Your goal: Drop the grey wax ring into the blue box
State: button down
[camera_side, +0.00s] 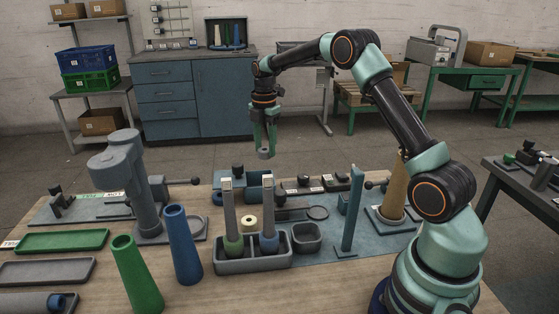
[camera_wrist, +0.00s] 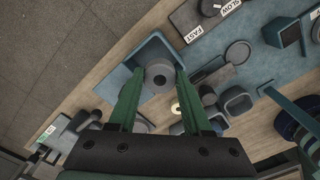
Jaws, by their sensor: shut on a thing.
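The grey wax ring (camera_side: 264,153) hangs between the fingertips of my gripper (camera_side: 265,144), high above the bench. In the wrist view my gripper (camera_wrist: 158,73) has its two green fingers on either side of the ring (camera_wrist: 159,75), whose hole faces the camera. The blue box (camera_side: 258,180) stands at the back of the bench, below the ring and partly hidden by grey posts in front. In the wrist view the blue box (camera_wrist: 112,90) lies behind the ring, which overlaps its opening. The ring is well above the box, not touching it.
A grey two-part tray (camera_side: 250,265) with upright posts and a small grey cup (camera_side: 306,238) stand in front of the box. A grey machine (camera_side: 130,180) is at left, a teal post (camera_side: 352,210) at right. Green (camera_side: 136,275) and blue cones (camera_side: 183,245) stand at the front.

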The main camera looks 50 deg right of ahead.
jog(key=shift+w+a+f, duration=0.15)
jog(key=shift+w+f, duration=0.3)
jog(key=shift+f, duration=3)
jog(key=shift+c, duration=1.3)
grip_release()
jog(key=shift+r, duration=0.1)
notch_tip(320, 180, up, 11)
jog(key=shift+f, duration=0.15)
jog(key=shift+r, duration=0.6)
